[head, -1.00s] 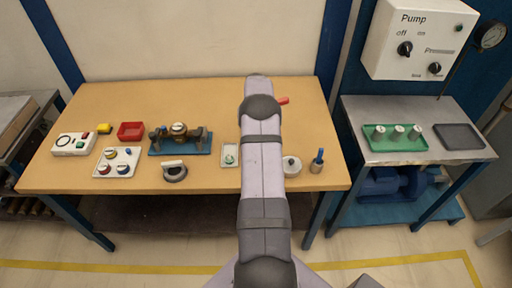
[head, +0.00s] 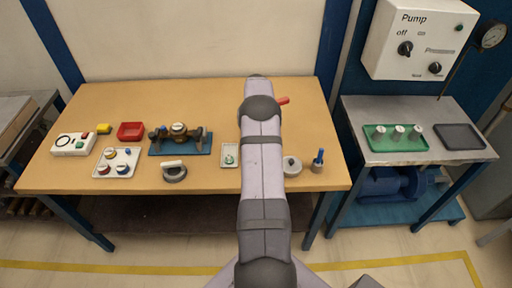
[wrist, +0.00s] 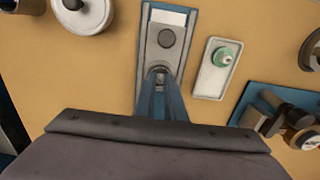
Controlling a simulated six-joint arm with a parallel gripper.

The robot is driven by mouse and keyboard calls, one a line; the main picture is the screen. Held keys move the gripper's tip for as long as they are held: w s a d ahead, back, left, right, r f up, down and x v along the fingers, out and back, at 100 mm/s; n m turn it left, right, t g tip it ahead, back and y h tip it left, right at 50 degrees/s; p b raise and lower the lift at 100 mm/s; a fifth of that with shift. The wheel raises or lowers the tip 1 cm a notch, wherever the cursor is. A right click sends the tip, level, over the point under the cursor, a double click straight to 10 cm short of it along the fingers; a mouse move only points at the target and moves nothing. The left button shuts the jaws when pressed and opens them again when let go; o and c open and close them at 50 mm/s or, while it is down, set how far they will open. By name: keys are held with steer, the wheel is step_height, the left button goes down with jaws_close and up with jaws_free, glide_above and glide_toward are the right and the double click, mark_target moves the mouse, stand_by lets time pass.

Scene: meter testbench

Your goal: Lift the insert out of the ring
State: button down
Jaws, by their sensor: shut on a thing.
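In the wrist view my gripper (wrist: 160,78) reaches down to the near end of a narrow grey plate with blue edges (wrist: 182,57). Its blue-grey fingers are shut on a small metallic piece (wrist: 159,71), likely the insert, at the fingertips. The ring around it is mostly hidden by the fingers, so I cannot tell whether the piece is still seated. A dark round disc (wrist: 167,38) and a white label (wrist: 170,15) lie farther along the plate. In the head view my arm hides the plate and gripper.
A white tray with a green-topped part (wrist: 223,58) sits close to the right of the plate in the wrist view. A white round lid (wrist: 84,14) lies upper left. A blue-based meter fixture (head: 181,143) stands farther left in the head view.

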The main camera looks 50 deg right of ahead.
steer(key=shift+r+p, duration=1.15)
steer(key=shift+r, duration=0.75)
step_height(320, 180, up, 4)
steer(key=p, duration=0.2)
steer(key=shift+r+p, duration=0.15)
steer(key=shift+p, duration=0.2)
stand_by(0.3)
